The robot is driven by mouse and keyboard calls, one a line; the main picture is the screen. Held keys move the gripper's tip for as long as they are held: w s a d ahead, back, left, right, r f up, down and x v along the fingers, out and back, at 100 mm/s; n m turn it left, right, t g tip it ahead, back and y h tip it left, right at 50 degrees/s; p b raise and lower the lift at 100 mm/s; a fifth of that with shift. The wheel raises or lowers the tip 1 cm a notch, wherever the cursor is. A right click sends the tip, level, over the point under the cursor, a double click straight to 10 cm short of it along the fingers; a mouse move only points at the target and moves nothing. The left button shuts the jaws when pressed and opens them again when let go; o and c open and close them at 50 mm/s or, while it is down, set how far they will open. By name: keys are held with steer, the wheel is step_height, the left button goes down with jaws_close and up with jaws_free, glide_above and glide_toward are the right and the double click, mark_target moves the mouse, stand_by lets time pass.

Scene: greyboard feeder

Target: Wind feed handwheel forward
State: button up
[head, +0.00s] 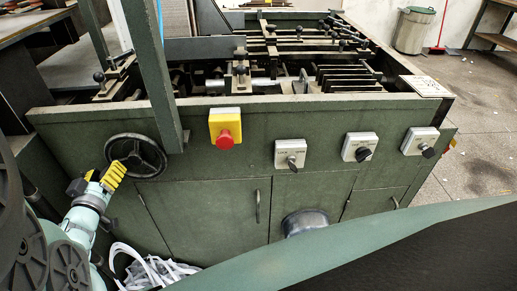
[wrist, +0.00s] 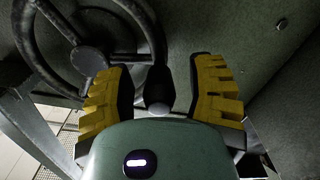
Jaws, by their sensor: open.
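The feed handwheel (head: 137,157) is a dark spoked wheel on the left of the green machine's front panel. In the wrist view the handwheel (wrist: 90,60) fills the upper left. Its black crank handle (wrist: 158,86) points toward the wrist camera. My gripper (head: 97,177) is at the wheel's lower left in the head view, with yellow ribbed fingers. In the wrist view my gripper (wrist: 160,80) is open, one finger on each side of the handle. Gaps show between the handle and both fingers. The handle is hard to make out in the head view.
A red emergency stop on a yellow box (head: 225,127) and several switch boxes (head: 290,154) line the panel to the right. A green upright post (head: 155,80) stands just right of the wheel. Cabinet doors (head: 215,215) and white strips (head: 150,268) lie below.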

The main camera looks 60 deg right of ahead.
steer(key=shift+w+d, duration=0.3)
steer(key=shift+d, duration=0.3)
steer(key=shift+o, duration=0.3)
steer(key=shift+a, duration=0.1)
jaws_close()
